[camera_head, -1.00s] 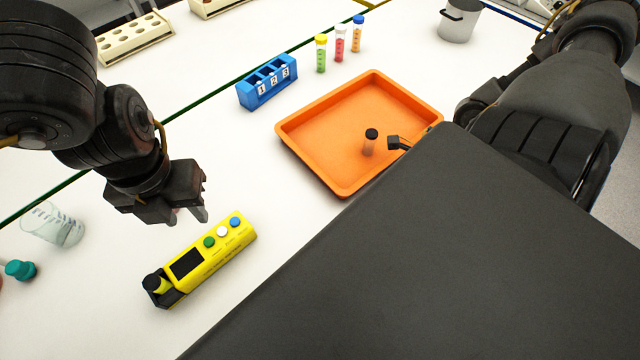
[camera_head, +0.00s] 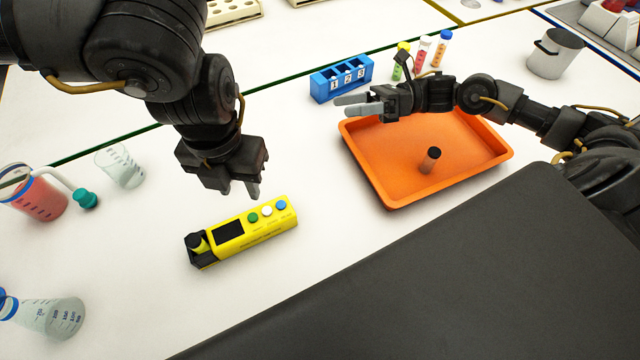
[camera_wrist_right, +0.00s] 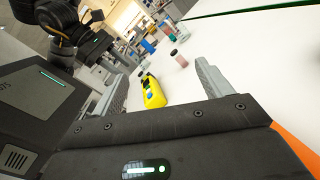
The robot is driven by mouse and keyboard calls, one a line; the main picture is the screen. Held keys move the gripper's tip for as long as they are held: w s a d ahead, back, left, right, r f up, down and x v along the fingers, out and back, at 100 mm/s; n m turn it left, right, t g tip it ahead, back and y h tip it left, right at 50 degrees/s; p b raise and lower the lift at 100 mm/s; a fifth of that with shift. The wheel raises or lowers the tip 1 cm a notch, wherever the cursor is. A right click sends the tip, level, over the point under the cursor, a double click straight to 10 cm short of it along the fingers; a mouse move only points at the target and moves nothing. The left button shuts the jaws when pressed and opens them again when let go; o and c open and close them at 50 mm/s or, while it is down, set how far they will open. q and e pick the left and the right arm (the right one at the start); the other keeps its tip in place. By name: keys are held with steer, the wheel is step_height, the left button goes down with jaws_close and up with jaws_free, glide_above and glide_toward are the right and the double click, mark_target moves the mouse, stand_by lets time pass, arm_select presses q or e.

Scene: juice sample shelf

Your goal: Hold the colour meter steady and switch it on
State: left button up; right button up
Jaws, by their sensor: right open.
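My right gripper (camera_head: 348,106) is open and empty, above the far left edge of the orange tray, pointing left. Its fingers show wide apart in the right wrist view (camera_wrist_right: 160,80).
The orange tray (camera_head: 385,188) holds one dark-capped vial (camera_head: 431,160). A blue numbered rack (camera_head: 341,80) and several capped tubes stand behind. Glass beakers (camera_head: 120,167) and a flask (camera_head: 55,317) stand at left. A metal pot (camera_head: 555,55) stands back right. Table in front of the meter is clear.

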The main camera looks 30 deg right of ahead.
steer(key=w+a+r+t+h, duration=0.1)
steer(key=w+a+r+t, duration=0.1)
steer(key=w, duration=0.4)
steer(key=w+a+r+t, duration=0.1)
steer(key=w+r, duration=0.2)
steer(key=w, duration=0.2)
steer(key=n+g+h, duration=0.3)
steer(key=n+g, duration=0.5)
steer(key=n, duration=0.1)
glide_toward(276, 216)
steer(key=shift+w+d+f, duration=0.2)
steer(key=shift+w+f, duration=0.05)
steer(key=shift+f, duration=0.35)
steer(key=shift+w+d+f, duration=0.25)
steer(key=shift+f, duration=0.35)
steer(key=x, duration=1.1)
steer(key=shift+w, duration=0.1)
steer(key=shift+c, duration=0.5)
steer(key=c, duration=1.2)
arm_select(q)
jaws_close()
arm_select(e)
steer(key=shift+r, duration=0.1)
